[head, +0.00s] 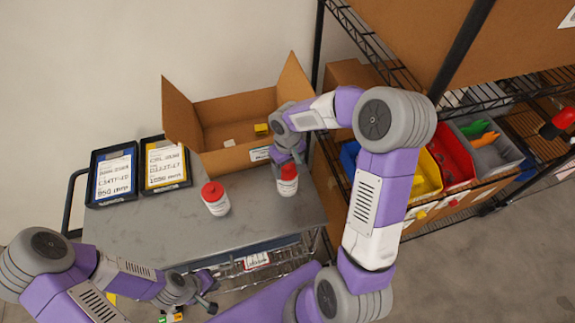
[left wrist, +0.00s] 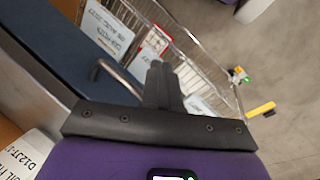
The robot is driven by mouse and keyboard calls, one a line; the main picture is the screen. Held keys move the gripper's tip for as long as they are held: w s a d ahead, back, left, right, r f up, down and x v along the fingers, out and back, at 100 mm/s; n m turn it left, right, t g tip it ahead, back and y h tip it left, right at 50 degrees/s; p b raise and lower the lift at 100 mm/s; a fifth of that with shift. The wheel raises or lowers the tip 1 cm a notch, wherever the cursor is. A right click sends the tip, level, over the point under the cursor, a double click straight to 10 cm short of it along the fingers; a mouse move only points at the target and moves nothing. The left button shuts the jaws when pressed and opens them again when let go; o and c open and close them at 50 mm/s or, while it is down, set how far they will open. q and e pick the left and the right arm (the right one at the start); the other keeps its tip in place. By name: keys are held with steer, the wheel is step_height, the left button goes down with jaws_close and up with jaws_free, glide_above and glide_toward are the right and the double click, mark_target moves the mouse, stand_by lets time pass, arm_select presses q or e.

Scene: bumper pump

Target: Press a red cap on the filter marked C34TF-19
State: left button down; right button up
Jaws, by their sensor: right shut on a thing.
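Two white filters with red tops stand on the grey cart top. The left filter (head: 217,207) has a red cap (head: 212,191) and stands in the open. The right filter (head: 287,187) stands near the cart's right edge, below my right gripper (head: 289,161). That gripper points down and is shut on the red cap (head: 289,171) at this filter's top; its fingers partly hide the cap. The markings on both filters are too small to read. My left gripper (head: 207,292) is low at the cart's front, empty; its fingers look together in the left wrist view (left wrist: 162,85).
An open cardboard box (head: 228,160) stands behind the filters with a yellow item inside. Two labelled trays (head: 113,176) (head: 165,166) lie at the cart's left. A wire shelf with coloured bins (head: 452,160) stands at right. The cart's middle (head: 160,225) is clear.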

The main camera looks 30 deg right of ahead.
steer(key=o, duration=1.1)
steer(key=shift+r, duration=0.1)
steer(key=shift+r+p, duration=2.55)
steer(key=shift+r, duration=0.9)
jaws_close()
